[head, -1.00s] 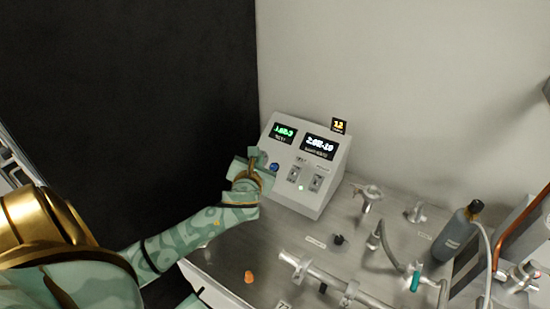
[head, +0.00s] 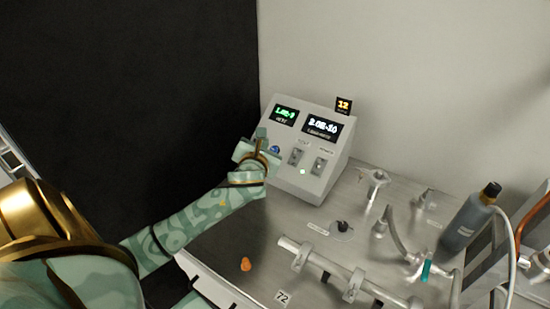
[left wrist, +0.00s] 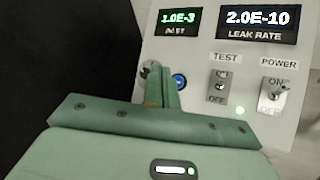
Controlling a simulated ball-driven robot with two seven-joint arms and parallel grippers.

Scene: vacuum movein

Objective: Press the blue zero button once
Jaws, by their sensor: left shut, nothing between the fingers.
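The blue zero button (head: 275,149) is on the sloped front of the white control box (head: 326,179). In the left wrist view the blue button (left wrist: 179,82) shows just right of my left fingertips. My left gripper (head: 261,135) is at the left part of the box's front, its fingers together and empty. It also shows in the left wrist view (left wrist: 160,68), close to a round metal knob (left wrist: 149,72) partly hidden behind the fingers. I cannot tell whether the fingers touch the panel. My right gripper is not in view.
The box has an inlet display (left wrist: 181,21), a leak rate display (left wrist: 258,22), a TEST switch (left wrist: 217,85) and a POWER switch (left wrist: 273,90). Right of it are metal valves (head: 373,185), pipes (head: 320,265) and a grey bottle (head: 470,220). An orange piece (head: 246,264) lies in front.

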